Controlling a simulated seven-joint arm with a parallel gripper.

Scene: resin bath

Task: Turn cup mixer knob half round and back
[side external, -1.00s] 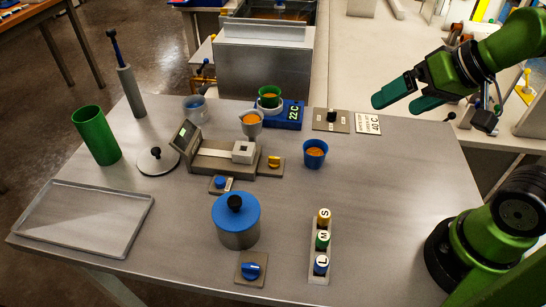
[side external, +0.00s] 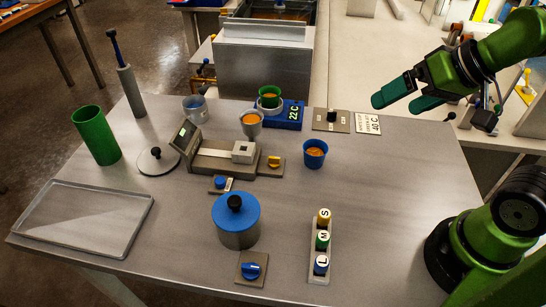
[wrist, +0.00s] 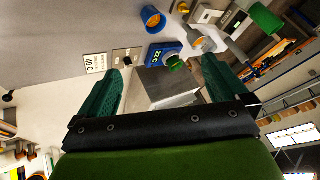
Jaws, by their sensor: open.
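Several knobs are on the grey table; I cannot tell for sure which is the cup mixer's. A blue knob (side external: 252,270) sits on a small plate in front of a grey pot with a blue lid (side external: 235,212). A yellow knob (side external: 274,161) is beside the grey device with a small screen (side external: 215,160). A black knob (side external: 331,115) is on a plate at the back. My gripper (side external: 397,103) is open and empty, raised over the back right, away from all these knobs. In the wrist view my gripper (wrist: 163,78) shows two spread green fingers.
A blue cup (side external: 315,153), a rack of S, M and L bottles (side external: 320,246), a blue 22C block (side external: 290,115) and a 40 C card (side external: 368,123) stand around. A tray (side external: 85,222) and tall green cup (side external: 96,135) are at left.

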